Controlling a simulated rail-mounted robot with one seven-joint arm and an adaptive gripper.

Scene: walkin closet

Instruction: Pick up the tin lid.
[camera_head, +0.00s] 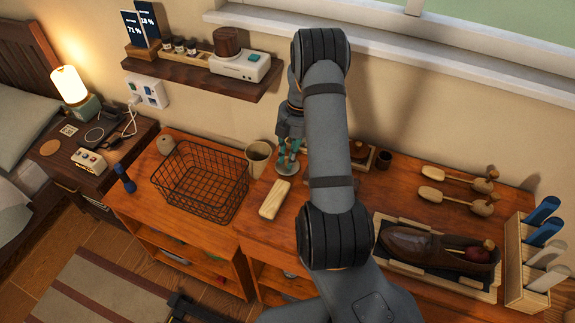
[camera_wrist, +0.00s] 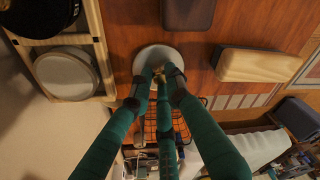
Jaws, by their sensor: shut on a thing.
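The tin lid (camera_head: 287,170) is a round pale grey disc under my gripper, on or just above the wooden counter; I cannot tell which. In the wrist view the lid (camera_wrist: 150,55) shows beyond the fingertips, with a small brass-coloured knob at its middle. My gripper (camera_head: 289,152) points down, its green fingers closed around the knob. The fingers (camera_wrist: 160,77) also show in the wrist view and hide the near part of the lid.
A wooden tray (camera_wrist: 108,60) with round tins stands close by at left in the wrist view. A pale wood-sided brush (camera_head: 275,199), a wire basket (camera_head: 200,181) and a beige cup (camera_head: 257,158) are near in the head view. A shoe (camera_head: 432,250) lies at right, and a shelf (camera_head: 200,81) hangs above.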

